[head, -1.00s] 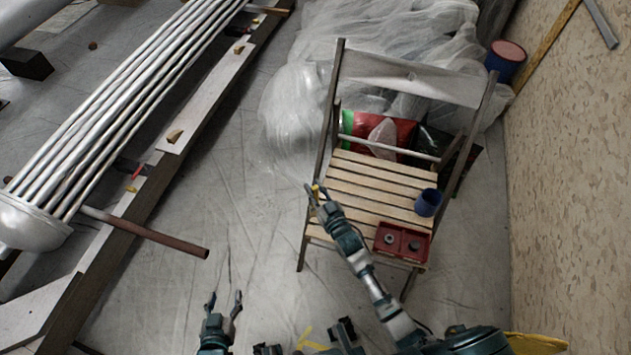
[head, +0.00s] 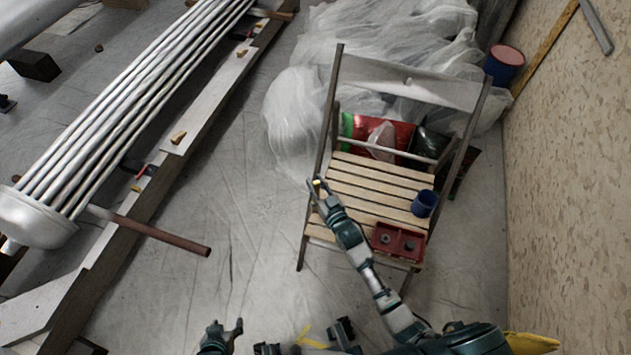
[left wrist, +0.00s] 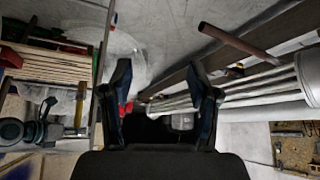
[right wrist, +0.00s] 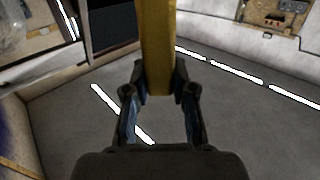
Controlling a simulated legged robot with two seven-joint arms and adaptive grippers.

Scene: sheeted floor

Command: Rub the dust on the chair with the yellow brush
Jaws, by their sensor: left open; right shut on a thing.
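The wooden folding chair (head: 372,187) stands on the sheeted floor right of centre, with a slatted seat. My right gripper (head: 317,186) is over the left edge of the seat. It is shut on the yellow brush, of which a small yellow bit shows in the head view. In the right wrist view the brush (right wrist: 157,45) is a long yellow bar between the fingers. Whether it touches the slats cannot be told. Dust cannot be made out on the seat. My left gripper (head: 224,332) is open and empty, low at the bottom of the head view.
A blue cup (head: 424,204) and a red tray (head: 398,241) sit on the seat's right and front. A metal tube bundle (head: 125,100) lies at left with a brown pipe (head: 165,237) jutting out. A wall (head: 565,180) is at right. Floor between is clear.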

